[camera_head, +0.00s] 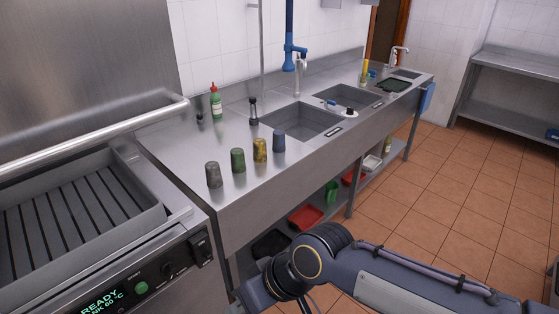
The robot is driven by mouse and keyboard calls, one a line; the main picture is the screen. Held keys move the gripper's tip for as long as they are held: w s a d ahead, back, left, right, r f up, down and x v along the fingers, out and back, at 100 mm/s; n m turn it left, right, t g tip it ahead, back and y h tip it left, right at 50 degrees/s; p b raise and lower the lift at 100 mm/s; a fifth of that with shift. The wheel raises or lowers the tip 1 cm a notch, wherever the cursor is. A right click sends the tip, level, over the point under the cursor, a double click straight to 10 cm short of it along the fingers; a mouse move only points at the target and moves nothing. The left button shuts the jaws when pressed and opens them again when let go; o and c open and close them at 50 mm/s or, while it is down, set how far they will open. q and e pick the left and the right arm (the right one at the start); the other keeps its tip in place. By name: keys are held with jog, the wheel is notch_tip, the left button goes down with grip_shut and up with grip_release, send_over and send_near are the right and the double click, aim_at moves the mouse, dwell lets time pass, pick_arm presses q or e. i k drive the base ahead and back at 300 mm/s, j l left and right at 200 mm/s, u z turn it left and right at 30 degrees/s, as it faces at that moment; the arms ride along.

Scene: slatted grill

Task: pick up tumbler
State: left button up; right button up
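Several tumblers stand upright in a slanting row on the steel counter near its front edge. They are a grey tumbler (213,175), a green tumbler (238,161), a yellow patterned tumbler (260,150) and a dark blue tumbler (279,140). Small gaps separate them. The task does not say which one is meant. My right arm comes in from the lower right, below and in front of the counter. Its gripper is not visible, and nothing of mine touches the tumblers. My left gripper is not in view.
A slatted grill (75,215) is at the left. Behind the tumblers stand a green bottle with a red cap (215,103) and a dark dispenser (253,112). A sink (300,121) lies right of them. A lower shelf holds a red tray (305,217). Tiled floor is open at right.

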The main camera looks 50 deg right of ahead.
aim_at(238, 158)
jog(key=z, duration=1.3)
jog(key=u, duration=1.05)
jog(key=i+l+u, duration=0.1)
jog(key=l+u, duration=0.3)
jog(key=i+l+u, duration=0.1)
jog(key=l+u, duration=0.7)
jog(key=k+l+u, duration=0.1)
jog(key=l+u, duration=0.3)
jog(key=k+l, duration=0.1)
jog(key=l, duration=0.3)
jog(key=l+u, duration=0.1)
jog(key=l, duration=0.3)
jog(key=k+l, duration=0.15)
jog(key=l, duration=0.2)
jog(key=k+l, duration=0.1)
jog(key=l, duration=0.3)
jog(key=k+l+u, duration=0.1)
jog(key=l, duration=0.25)
jog(key=k+l, duration=0.1)
jog(key=l, duration=0.3)
